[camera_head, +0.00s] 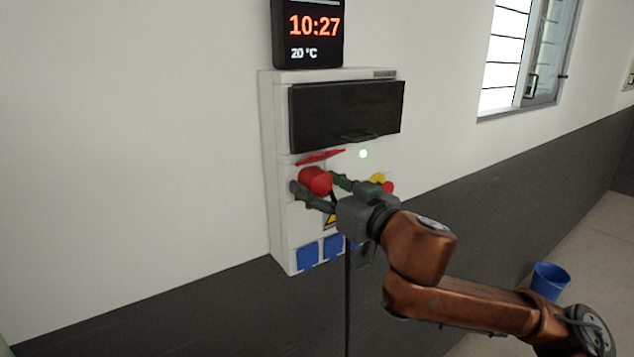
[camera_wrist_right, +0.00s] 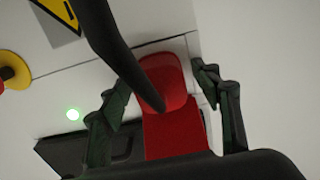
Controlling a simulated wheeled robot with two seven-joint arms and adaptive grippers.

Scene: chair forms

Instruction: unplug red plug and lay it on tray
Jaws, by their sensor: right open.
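The red plug (camera_head: 315,181) sits at the front of a grey wall box (camera_head: 268,165), below a raised red flap (camera_head: 321,157). In the right wrist view the plug (camera_wrist_right: 165,78) has a thick black cable (camera_wrist_right: 125,60) running from it, and the red flap (camera_wrist_right: 176,130) lies beside it. My right gripper (camera_head: 314,186) is open, with one finger on each side of the plug. The wrist view shows gaps between the fingers (camera_wrist_right: 160,90) and the plug. My left gripper is not in view. No tray is in view.
The box carries a dark cover (camera_head: 347,115), a yellow and red button (camera_head: 378,178), a lit green lamp (camera_head: 363,154) and blue sockets (camera_head: 307,256). A clock display (camera_head: 308,35) hangs above. A blue bucket (camera_head: 549,281) stands on the floor at right.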

